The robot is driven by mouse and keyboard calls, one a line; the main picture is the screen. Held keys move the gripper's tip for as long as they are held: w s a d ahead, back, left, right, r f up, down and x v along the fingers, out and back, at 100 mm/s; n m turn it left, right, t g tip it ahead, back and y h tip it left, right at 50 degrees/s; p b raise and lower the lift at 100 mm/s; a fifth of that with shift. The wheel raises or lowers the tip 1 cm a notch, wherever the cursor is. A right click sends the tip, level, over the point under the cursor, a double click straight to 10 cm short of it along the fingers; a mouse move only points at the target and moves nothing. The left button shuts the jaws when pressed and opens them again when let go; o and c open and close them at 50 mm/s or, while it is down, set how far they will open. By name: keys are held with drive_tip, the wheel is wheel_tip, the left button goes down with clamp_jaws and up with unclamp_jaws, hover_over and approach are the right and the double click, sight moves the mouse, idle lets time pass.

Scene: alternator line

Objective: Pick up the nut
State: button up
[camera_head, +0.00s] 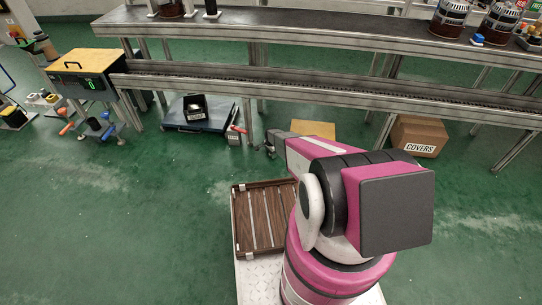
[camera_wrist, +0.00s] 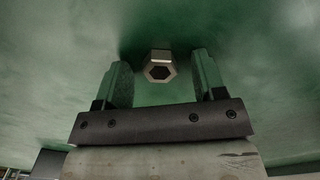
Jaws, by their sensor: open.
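The nut (camera_wrist: 160,67) is a metal hexagon with a dark hole, seen in the wrist view at the upper middle. My gripper (camera_wrist: 161,80) is open, with one finger on each side of the nut in the picture. A gap shows between the nut and each finger, and nothing is held. How far the nut lies beyond the fingertips is hard to tell. A dark shadow lies beside it on the green surface. In the head view the end of my arm (camera_head: 272,142) points towards the conveyor, and I cannot make out the nut.
A conveyor (camera_head: 330,88) crosses behind my arm below a long grey bench (camera_head: 320,32). A slatted brown tray (camera_head: 240,222) lies beside my arm's base. A blue platform (camera_head: 222,118) with a black bin (camera_head: 188,104) and a COVERS box (camera_head: 418,136) stand on the floor. The left floor is open.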

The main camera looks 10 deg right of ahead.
drive_tip(key=c, duration=1)
drive_tip(key=shift+r, duration=0.15)
